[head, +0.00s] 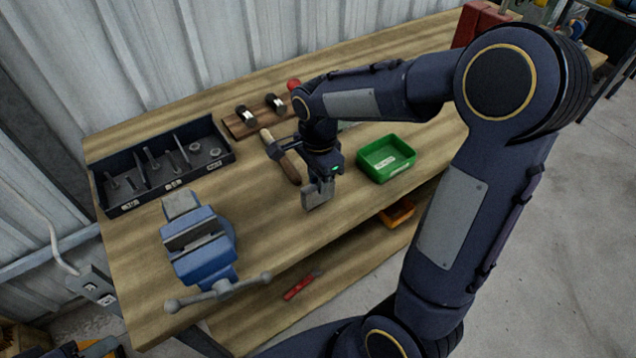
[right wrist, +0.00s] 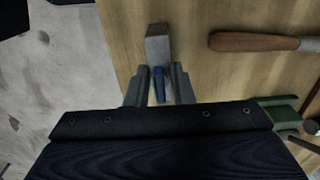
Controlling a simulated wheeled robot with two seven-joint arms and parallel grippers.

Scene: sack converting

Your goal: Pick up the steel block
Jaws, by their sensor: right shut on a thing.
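The steel block (right wrist: 158,46) is a small grey block at the fingertips of my right gripper (right wrist: 159,74) in the right wrist view. That gripper is shut on it. In the head view the right gripper (head: 320,187) points down over the front part of the workbench, with the grey block (head: 316,198) at its tips. I cannot tell whether the block touches the bench top. A small blue piece (right wrist: 159,86) shows between the fingers; I cannot tell what it is. My left gripper is not in view.
On the workbench (head: 270,222) are a blue vise (head: 203,258), a dark divided tray (head: 165,165), a wooden-handled hammer (head: 287,163) close behind the gripper, a wooden holder (head: 240,128) and a green bin (head: 386,158) to the right. Bare wood lies between vise and gripper.

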